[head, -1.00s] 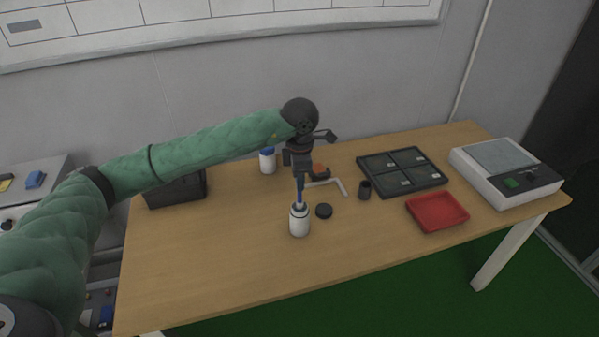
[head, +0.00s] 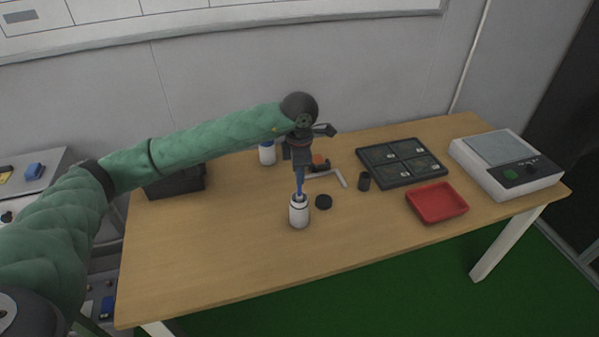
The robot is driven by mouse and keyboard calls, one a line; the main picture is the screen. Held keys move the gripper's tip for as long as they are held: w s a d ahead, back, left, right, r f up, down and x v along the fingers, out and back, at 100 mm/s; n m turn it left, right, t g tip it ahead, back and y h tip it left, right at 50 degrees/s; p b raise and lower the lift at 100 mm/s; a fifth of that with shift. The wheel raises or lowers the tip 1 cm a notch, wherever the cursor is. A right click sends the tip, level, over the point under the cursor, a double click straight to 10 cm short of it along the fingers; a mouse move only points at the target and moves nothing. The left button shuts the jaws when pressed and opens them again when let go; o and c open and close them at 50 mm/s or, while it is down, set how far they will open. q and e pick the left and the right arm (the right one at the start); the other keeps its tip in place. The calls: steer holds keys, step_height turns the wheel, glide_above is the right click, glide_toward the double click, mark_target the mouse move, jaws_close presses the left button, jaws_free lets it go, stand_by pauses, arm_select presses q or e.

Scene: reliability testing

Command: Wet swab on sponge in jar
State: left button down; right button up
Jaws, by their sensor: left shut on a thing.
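A white jar (head: 299,214) with a dark rim stands upright and open on the wooden table. My left gripper (head: 299,170) points down right above the jar and is shut on a blue swab (head: 299,187). The swab's lower end is inside the jar mouth, so its tip is hidden. The sponge inside the jar cannot be seen. My right gripper is not in view.
A white bottle with a blue cap (head: 267,154) and a black box (head: 175,181) stand behind left. The front of the table is clear.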

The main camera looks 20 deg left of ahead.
arm_select(q)
steer(key=shift+f+b, duration=0.45)
steer(key=shift+f, duration=0.05)
stand_by(0.4)
steer(key=shift+s+f+b, duration=0.1)
steer(key=shift+b, duration=0.35)
stand_by(2.3)
steer(key=shift+r+p, duration=0.5)
steer(key=shift+r, duration=3.1)
